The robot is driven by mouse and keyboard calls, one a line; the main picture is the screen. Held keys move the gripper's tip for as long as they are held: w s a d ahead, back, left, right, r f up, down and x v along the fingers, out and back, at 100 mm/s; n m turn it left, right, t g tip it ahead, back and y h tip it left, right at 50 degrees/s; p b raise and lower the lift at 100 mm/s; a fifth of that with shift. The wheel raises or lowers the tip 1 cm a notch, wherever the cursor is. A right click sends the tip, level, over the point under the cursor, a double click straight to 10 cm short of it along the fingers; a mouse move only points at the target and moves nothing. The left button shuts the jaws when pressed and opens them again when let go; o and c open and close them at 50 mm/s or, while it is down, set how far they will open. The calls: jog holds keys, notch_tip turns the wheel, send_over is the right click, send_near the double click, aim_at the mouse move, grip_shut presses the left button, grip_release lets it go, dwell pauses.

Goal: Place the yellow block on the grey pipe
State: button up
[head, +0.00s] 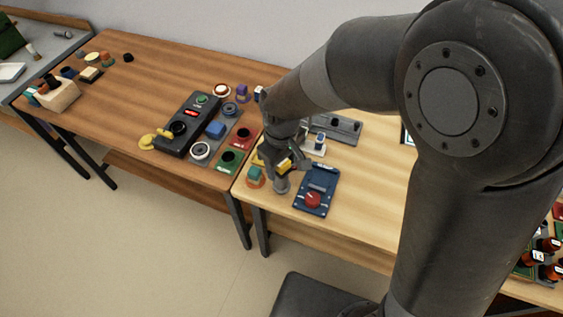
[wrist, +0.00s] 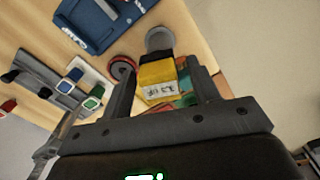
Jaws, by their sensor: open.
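The yellow block (wrist: 158,76) sits between the fingers of my gripper (wrist: 160,70) in the wrist view, with a gap on each side, so the gripper is open around it. In the head view the yellow block (head: 285,165) shows beside my gripper (head: 282,160), partly hidden by it. The grey pipe (head: 281,185) stands upright on the light table just below the block. In the wrist view the round grey pipe (wrist: 160,38) shows just beyond the block. I cannot tell whether the block touches the pipe.
A blue panel with a red knob (head: 313,198) lies right of the pipe. A teal block (head: 255,173) is close on the left. A grey rail fixture (head: 338,127) lies behind. A black control box (head: 188,123) stands on the darker table. The light table's front edge is near.

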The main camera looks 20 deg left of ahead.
notch_tip(320, 180, up, 12)
dwell(0.4)
jog(key=s+d+r+m+t, duration=0.1)
jog(key=d+r+m+t, duration=0.1)
jog(key=d, duration=0.8)
jog(key=s+d+r+m+t, duration=0.1)
jog(key=s+d+r+m, duration=0.1)
jog(key=d+m, duration=0.5)
jog(key=s+d+r+m+t, duration=0.2)
jog(key=d+r+m, duration=0.2)
jog(key=d, duration=1.1)
jog(key=shift+s+r+m+t, duration=0.25)
jog(key=shift+r+m+t, duration=0.05)
